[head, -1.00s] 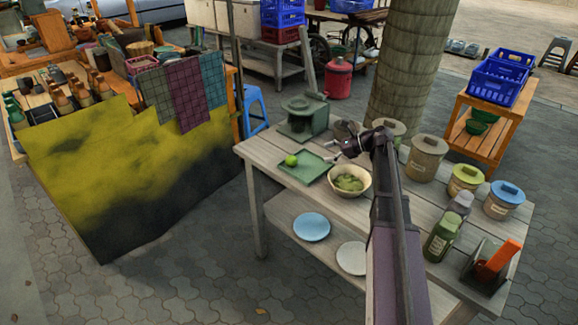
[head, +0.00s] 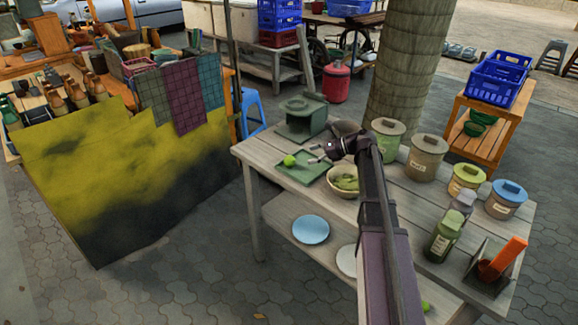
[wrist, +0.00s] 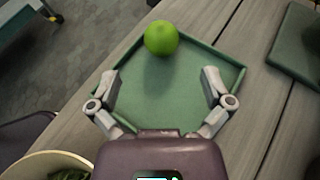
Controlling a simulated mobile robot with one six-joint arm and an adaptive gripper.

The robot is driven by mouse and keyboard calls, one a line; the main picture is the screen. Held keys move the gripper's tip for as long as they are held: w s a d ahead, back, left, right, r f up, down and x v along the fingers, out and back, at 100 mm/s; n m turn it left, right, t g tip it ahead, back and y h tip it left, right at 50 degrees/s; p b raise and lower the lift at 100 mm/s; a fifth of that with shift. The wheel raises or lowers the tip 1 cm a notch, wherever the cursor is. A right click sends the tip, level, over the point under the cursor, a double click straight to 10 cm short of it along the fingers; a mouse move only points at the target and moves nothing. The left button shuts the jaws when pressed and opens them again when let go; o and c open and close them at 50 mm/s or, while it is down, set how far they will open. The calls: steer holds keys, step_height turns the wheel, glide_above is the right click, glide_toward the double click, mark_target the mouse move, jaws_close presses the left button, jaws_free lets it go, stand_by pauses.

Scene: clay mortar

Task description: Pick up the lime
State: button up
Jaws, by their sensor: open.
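The lime (head: 290,160) is a round, bright green fruit on a square green tray (head: 297,176) at the left end of the wooden table. In the wrist view the lime (wrist: 161,38) sits near the tray's far edge, ahead of my fingertips and a little left of centre. My gripper (head: 317,154) is just right of the lime in the head view. In the wrist view my gripper (wrist: 162,80) has its two fingers wide apart over the tray (wrist: 165,95), with nothing between them. The lime is apart from both fingers.
A bowl of green contents (head: 344,183) stands close by my gripper, and its rim (wrist: 45,160) shows at lower left in the wrist view. A dark green box-like object (head: 304,125) stands behind the tray. Several lidded jars (head: 427,158) fill the table's right side.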

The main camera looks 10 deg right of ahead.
mark_target(289, 161)
steer(key=shift+b+x, duration=0.35)
steer(key=shift+x, duration=1.2)
steer(key=shift+f+b+x, duration=0.25)
steer(key=shift+b+x, duration=0.65)
steer(key=shift+x, duration=0.95)
steer(key=shift+w+a+f, duration=0.15)
steer(key=shift+w+a, duration=0.15)
steer(key=shift+a, duration=0.3)
steer(key=c, duration=1.2)
